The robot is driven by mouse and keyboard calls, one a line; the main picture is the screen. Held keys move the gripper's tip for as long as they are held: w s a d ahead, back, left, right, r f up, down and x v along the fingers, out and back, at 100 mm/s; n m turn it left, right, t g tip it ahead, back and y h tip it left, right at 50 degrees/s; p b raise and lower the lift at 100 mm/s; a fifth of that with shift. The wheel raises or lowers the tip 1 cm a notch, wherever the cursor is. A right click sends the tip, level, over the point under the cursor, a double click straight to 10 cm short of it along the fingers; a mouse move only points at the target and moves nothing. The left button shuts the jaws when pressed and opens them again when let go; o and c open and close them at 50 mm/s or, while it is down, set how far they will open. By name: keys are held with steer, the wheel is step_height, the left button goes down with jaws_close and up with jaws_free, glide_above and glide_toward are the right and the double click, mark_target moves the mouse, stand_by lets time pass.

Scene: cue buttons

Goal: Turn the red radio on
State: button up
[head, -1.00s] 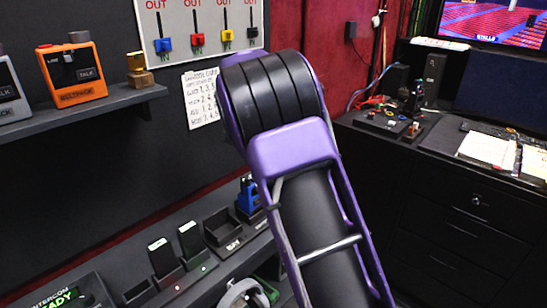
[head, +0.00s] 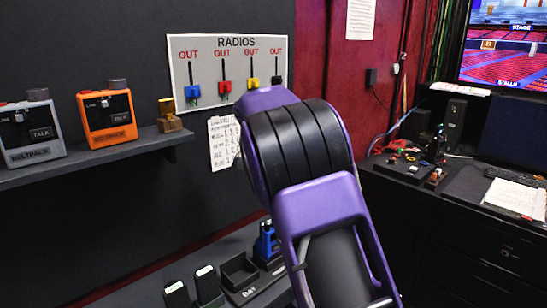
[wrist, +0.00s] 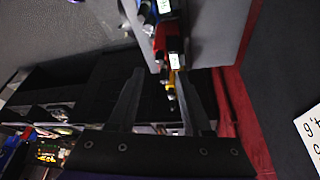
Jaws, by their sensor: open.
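An orange beltpack (head: 107,118) and a grey beltpack (head: 30,134) stand on the left shelf (head: 100,158). Below, a blue radio (head: 267,243) sits in a dock beside an empty slot (head: 239,272) and black handsets (head: 207,284). A desk (head: 450,205) stands at right.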

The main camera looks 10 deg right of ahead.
steer(key=p+v, duration=0.1)
steer(key=v, duration=1)
steer(key=shift+r+p, duration=0.3)
steer(key=shift+p, duration=0.05)
steer(key=w+d+r+n+g+y, duration=0.1)
steer(key=d+n+y, duration=0.4)
steer(key=d+n, duration=0.3)
steer(key=shift+n, duration=0.5)
steer(key=f+b, duration=0.2)
steer(key=f, duration=0.3)
steer(key=f+b, duration=0.1)
steer(key=f, duration=0.5)
steer(key=a+f+b, duration=0.1)
steer(key=f+b, duration=0.1)
steer(key=f, duration=0.4)
steer(key=shift+w+b, duration=0.25)
steer(key=shift+b, duration=0.05)
steer(key=shift+c, duration=0.2)
jaws_close()
